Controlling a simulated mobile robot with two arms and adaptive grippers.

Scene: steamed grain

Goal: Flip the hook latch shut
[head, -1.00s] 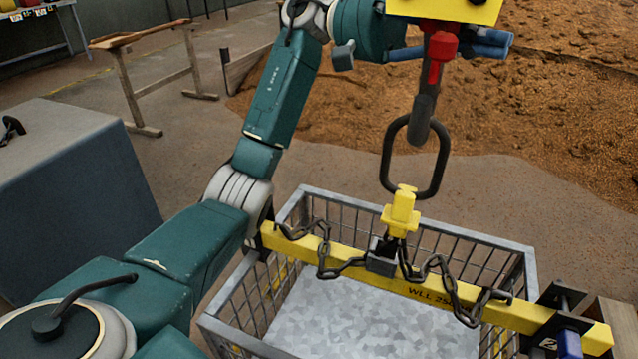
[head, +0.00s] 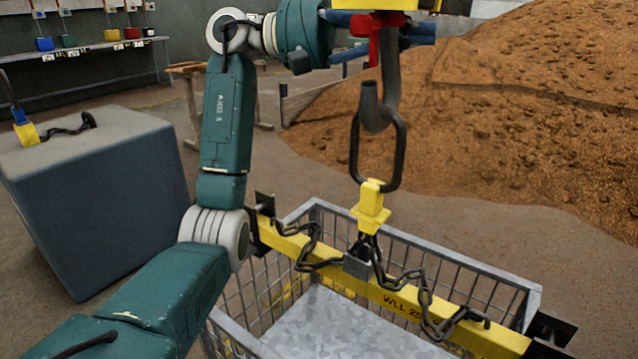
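A dark grey hook (head: 391,85) hangs from a yellow block (head: 425,4) at the top of the head view. Its red latch (head: 387,40) is high on the hook, with a gap above the hook's tip. A black oblong ring (head: 355,150) sits in the hook's bowl. Below it are a yellow connector (head: 370,208) and a yellow beam (head: 330,262) with chains. My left gripper (head: 385,30) is level with the latch, its blue fingers showing on both sides of the hook. The hook and latch hide part of the fingers, so their closing is unclear. My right gripper is not in view.
A wire-sided metal basket (head: 455,262) stands under the beam. A large grey block (head: 95,190) is at the left. A brown grain heap (head: 540,120) fills the right background. Wooden trestles (head: 190,95) and a shelf (head: 100,50) are further back. Floor is clear beyond the basket.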

